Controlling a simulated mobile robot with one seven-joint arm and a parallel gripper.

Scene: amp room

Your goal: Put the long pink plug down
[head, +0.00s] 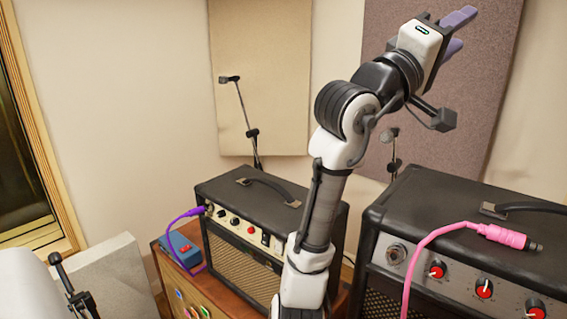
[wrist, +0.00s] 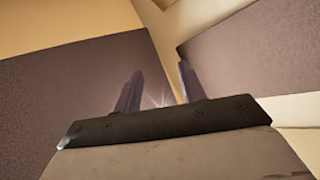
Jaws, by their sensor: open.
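The long pink plug (head: 505,236) lies on top of the large black amp (head: 455,210) at the right of the head view. Its pink cable runs left and down over the amp's front. My gripper (head: 461,30) is raised high at the upper right, well above and apart from the plug. Its two purple-grey fingers are spread with nothing between them. In the wrist view my gripper (wrist: 158,92) shows the same empty gap, facing wall panels. The plug is not in the wrist view.
A smaller amp (head: 240,245) stands on a wooden cabinet (head: 160,268), with a purple plug (head: 192,213) at its front and a blue pedal box (head: 181,250) beside it. Microphone stands (head: 250,133) and wall panels (head: 262,80) are behind. The air around my gripper looks free.

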